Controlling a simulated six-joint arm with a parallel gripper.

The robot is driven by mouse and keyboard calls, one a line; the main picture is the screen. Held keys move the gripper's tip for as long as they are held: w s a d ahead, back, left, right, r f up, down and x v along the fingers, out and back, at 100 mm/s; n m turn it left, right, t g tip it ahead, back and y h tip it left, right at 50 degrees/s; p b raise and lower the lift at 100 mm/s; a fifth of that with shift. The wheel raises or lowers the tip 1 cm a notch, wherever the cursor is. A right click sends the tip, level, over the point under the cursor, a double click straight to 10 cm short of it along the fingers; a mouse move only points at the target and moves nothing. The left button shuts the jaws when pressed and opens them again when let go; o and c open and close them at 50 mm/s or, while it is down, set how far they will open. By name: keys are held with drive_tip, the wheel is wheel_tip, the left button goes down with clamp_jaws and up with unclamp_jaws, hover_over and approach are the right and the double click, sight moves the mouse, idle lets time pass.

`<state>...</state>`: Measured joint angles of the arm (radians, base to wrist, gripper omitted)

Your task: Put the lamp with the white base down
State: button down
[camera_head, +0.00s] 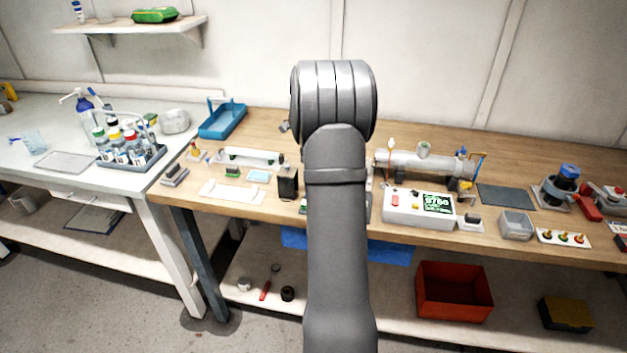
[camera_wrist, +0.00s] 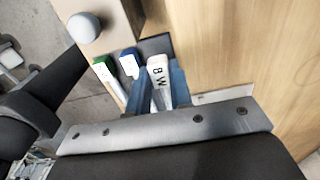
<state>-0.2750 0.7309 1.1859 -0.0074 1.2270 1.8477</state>
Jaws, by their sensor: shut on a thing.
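The lamp with the white base (camera_wrist: 157,70) shows in the wrist view, its white end marked "8 W". My gripper (camera_wrist: 160,92) is shut on it, with a blue finger on each side of the white end. The far end of this lamp is hidden. A green-ended piece (camera_wrist: 104,68) and a blue-ended piece (camera_wrist: 128,63) lie close beside it on the left. In the head view my arm hides the gripper and the lamp.
A wooden bench (camera_head: 255,120) carries a metal cylinder (camera_head: 420,163), a white box with a display (camera_head: 418,207), a dark mat (camera_head: 506,197) and a white tray (camera_head: 232,192). A blue tray (camera_head: 222,120) lies at the back left. A red bin (camera_head: 454,292) stands below.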

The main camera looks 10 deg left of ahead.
drive_tip(key=shift+f, duration=2)
drive_tip(key=shift+f, duration=0.1)
drive_tip(key=c, duration=1.6)
unclamp_jaws()
wheel_tip(320, 180, up, 12)
drive_tip(key=shift+a+r, duration=0.1)
drive_tip(key=shift+r, duration=0.05)
